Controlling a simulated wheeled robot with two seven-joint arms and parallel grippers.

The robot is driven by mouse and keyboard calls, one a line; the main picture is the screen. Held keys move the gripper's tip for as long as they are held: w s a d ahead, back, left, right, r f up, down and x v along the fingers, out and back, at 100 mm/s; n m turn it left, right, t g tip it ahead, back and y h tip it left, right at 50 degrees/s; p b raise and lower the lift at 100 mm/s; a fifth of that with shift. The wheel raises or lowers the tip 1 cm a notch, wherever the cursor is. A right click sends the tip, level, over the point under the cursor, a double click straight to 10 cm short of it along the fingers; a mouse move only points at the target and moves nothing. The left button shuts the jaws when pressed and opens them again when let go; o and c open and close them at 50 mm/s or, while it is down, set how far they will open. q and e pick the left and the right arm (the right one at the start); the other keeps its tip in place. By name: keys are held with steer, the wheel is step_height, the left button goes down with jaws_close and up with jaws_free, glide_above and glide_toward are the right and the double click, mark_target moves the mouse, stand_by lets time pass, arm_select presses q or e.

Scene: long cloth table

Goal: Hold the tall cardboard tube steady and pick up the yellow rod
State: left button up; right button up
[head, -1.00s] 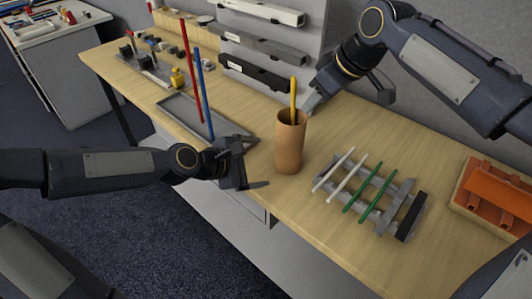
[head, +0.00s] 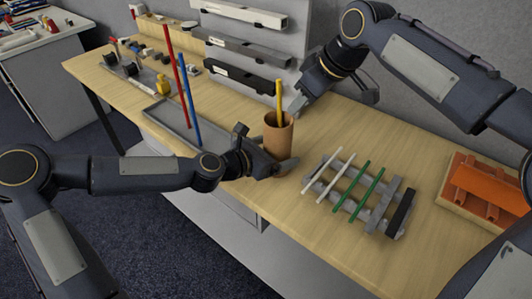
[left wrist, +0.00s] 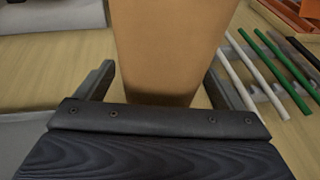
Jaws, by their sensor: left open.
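The tall cardboard tube (head: 279,133) stands upright on the table, and its brown wall fills the upper middle of the left wrist view (left wrist: 172,45). The yellow rod (head: 279,97) stands in it with its upper part sticking out of the mouth; its lower part is hidden. My left gripper (head: 268,150) is open low at the tube, with a finger on each side of it; I cannot tell whether they touch it. My right gripper (head: 332,97) looks open and empty, just right of the rod and behind the tube.
A grey rack (head: 360,206) with white and green rods lies right of the tube. An orange holder (head: 484,188) is farther right. A red rod (head: 177,75) and a blue rod (head: 189,105) stand by the grey tray (head: 165,119). Shelf bars (head: 240,46) rise behind.

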arm_select(q)
steer(key=shift+w+d+f, duration=0.15)
steer(key=shift+w+d, duration=0.05)
steer(key=shift+d, duration=0.05)
steer(key=c, duration=1.1)
steer(key=shift+o, duration=0.2)
